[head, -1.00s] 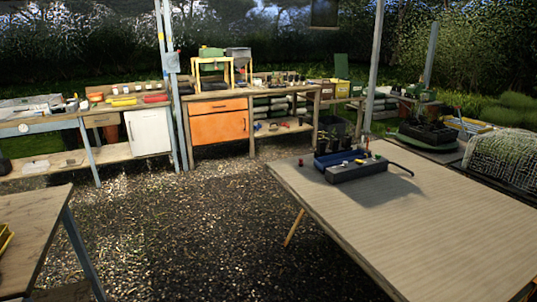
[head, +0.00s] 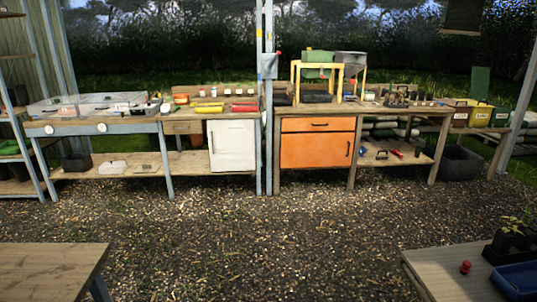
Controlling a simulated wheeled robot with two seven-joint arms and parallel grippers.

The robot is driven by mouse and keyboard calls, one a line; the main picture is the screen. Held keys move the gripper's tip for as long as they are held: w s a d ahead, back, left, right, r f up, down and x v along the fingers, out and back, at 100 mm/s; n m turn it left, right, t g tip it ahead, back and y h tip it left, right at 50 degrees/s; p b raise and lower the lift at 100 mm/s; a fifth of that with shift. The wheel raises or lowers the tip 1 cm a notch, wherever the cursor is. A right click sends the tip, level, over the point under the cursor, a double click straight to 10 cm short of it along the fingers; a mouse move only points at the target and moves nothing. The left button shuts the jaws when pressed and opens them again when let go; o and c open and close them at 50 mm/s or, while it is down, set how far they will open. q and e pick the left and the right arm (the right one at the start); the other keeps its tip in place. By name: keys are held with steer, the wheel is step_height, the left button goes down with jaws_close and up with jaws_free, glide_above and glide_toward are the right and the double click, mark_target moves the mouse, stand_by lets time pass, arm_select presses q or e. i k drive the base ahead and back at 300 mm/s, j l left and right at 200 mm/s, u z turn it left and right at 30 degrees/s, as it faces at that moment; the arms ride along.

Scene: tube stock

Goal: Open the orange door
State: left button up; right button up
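The orange door (head: 312,151) is a flat panel in the workbench ahead, a little right of the middle in the head view. It is closed, with a dark upright handle (head: 349,148) near its right edge. An orange drawer (head: 318,124) with a dark horizontal handle sits directly above it and is also shut. Neither of my grippers shows in the head view.
Open gravel (head: 240,235) lies between me and the bench. A wooden table corner (head: 50,268) is at the lower left and another table (head: 430,275) at the lower right. A blue-grey post (head: 266,120) stands just left of the orange cabinet. A white door (head: 232,145) is further left.

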mark_target(320, 149)
steer(key=i+z, duration=0.15)
steer(key=i, duration=0.45)
steer(key=i+z, duration=0.15)
steer(key=i, duration=0.45)
steer(key=i+z, duration=0.15)
steer(key=i, duration=0.45)
steer(key=i+j+z, duration=0.15)
steer(key=i, duration=0.45)
steer(key=i+z, duration=0.15)
steer(key=i, duration=1.15)
steer(key=i+j+z, duration=0.15)
steer(key=i, duration=1.1)
